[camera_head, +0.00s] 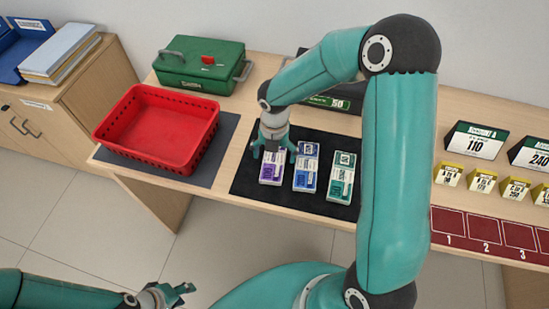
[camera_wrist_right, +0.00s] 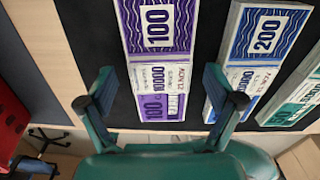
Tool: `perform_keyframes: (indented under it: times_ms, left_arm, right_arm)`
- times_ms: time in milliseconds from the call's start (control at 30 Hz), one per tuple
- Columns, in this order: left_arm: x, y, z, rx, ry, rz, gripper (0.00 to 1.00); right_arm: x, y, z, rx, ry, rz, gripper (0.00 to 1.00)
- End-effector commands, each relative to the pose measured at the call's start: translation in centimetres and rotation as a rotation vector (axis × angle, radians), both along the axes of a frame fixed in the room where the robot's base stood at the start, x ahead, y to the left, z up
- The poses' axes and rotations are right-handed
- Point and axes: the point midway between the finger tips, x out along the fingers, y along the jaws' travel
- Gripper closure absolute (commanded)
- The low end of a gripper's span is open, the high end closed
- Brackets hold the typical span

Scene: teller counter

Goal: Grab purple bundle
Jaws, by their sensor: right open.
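The purple bundle (camera_head: 270,172) lies flat at the left of a row of banknote bundles on a black mat (camera_head: 302,203). My right gripper (camera_head: 273,150) is over the purple bundle with its fingers pointing down. In the right wrist view, my right gripper (camera_wrist_right: 160,85) is open. The purple bundle (camera_wrist_right: 153,72), marked 100 and 10000, runs between its fingers, and neither finger is closed on it. Whether the fingertips are level with the bundle I cannot tell. My left gripper (camera_head: 172,294) is low at the bottom left, away from the counter.
A blue bundle (camera_head: 306,170) lies just right of the purple one, close to my right finger; a green bundle (camera_head: 341,179) lies further right. A red crate (camera_head: 210,150) stands left of the mat. A green cash box (camera_head: 203,75) stands behind.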

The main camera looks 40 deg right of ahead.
Motion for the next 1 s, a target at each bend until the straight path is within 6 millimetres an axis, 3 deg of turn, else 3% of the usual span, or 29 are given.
perform_keyframes:
  times_ms: [67, 433, 767, 1000]
  left_arm:
    - [0.0, 0.0, 0.0, 0.000, 0.000, 0.000, 0.60]
    - [0.0, 0.0, 0.0, 0.000, 0.000, 0.000, 0.60]
    - [0.0, 0.0, 0.0, 0.000, 0.000, 0.000, 0.60]
    - [0.0, 0.0, 0.3, 0.000, 0.000, 0.000, 0.60]
  right_arm:
    - [0.0, 0.0, 0.0, 0.000, 0.000, 0.000, 0.15]
    - [0.0, 0.0, 0.0, 0.000, 0.000, 0.000, 0.75]
    - [0.1, 0.0, 0.3, -0.001, -0.002, 0.001, 0.75]
    - [0.2, 0.0, 2.4, -0.001, -0.005, 0.000, 0.75]
